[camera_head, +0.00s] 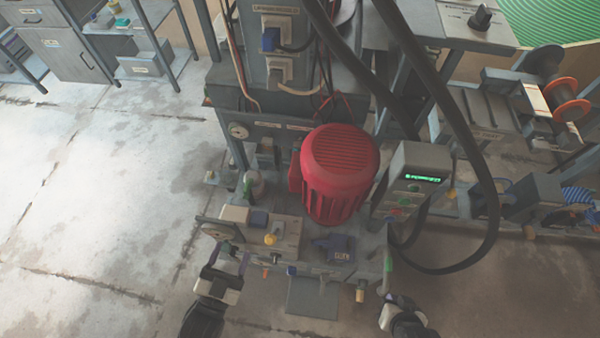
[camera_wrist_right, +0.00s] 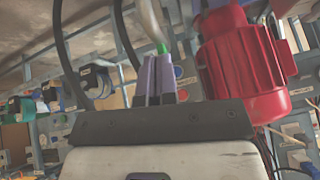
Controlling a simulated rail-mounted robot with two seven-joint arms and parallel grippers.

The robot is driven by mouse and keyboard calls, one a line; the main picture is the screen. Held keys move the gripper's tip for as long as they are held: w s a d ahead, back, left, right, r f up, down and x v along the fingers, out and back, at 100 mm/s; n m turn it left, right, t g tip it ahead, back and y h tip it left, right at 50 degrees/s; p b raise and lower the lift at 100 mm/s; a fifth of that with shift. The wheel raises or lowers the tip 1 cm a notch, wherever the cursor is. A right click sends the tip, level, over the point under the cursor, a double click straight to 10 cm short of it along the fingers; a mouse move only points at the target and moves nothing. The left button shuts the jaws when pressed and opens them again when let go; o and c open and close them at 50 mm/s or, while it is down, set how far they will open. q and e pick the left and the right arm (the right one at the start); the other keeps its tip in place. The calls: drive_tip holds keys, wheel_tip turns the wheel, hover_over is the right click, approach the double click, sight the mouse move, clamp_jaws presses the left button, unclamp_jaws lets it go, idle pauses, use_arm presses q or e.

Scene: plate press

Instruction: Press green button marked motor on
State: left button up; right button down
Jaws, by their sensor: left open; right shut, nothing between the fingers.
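A grey control box (camera_head: 408,180) with a lit green display stands to the right of the red motor (camera_head: 338,175). Small green (camera_head: 413,188) and red (camera_head: 404,202) buttons sit below the display; their labels are unreadable. A green piece (camera_head: 388,264) shows at the right front edge of the press; I cannot tell whether it is a button. My right gripper (camera_head: 393,298) is shut and empty, just below that edge. In the right wrist view its purple fingers (camera_wrist_right: 160,80) are together, with a green tip (camera_wrist_right: 162,48) just beyond them; contact is unclear. My left gripper (camera_head: 229,259) is open at the front left.
The front panel holds a yellow knob (camera_head: 271,239) and a blue part (camera_head: 341,247). A thick black hose (camera_head: 492,200) loops right of the control box. Spools (camera_head: 570,110) and benches stand at the right. The floor at left is clear.

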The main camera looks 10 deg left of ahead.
sight(406, 201)
use_arm(q)
drive_tip(key=s+a+f+n+g+y, duration=0.3)
drive_tip(key=s+f+g, duration=0.5)
drive_tip(key=g, duration=0.8)
drive_tip(key=s, duration=0.3)
drive_tip(key=shift+s+a+n+y, duration=0.15)
drive_tip(key=shift+a+n+y, duration=0.15)
drive_tip(key=shift+n, duration=0.1)
use_arm(e)
drive_tip(key=w+d+r+m+t, duration=0.1)
drive_tip(key=w+r+m+t, duration=0.6)
drive_tip(key=m, duration=0.9)
wheel_tip(406, 201, up, 2)
drive_tip(key=t, duration=0.4)
drive_tip(key=shift+w+r+h, duration=0.15)
drive_tip(key=shift+w+h, duration=0.15)
drive_tip(key=shift+h, duration=0.1)
use_arm(q)
drive_tip(key=shift+f, duration=0.1)
use_arm(e)
drive_tip(key=shift+w, duration=0.1)
drive_tip(key=w+b, duration=0.5)
drive_tip(key=w, duration=0.7)
drive_tip(key=shift+w+d, duration=0.1)
drive_tip(key=shift+w, duration=0.1)
use_arm(q)
drive_tip(key=shift+f+b, duration=0.5)
drive_tip(key=shift+f, duration=2.45)
use_arm(e)
drive_tip(key=shift+w, duration=0.7)
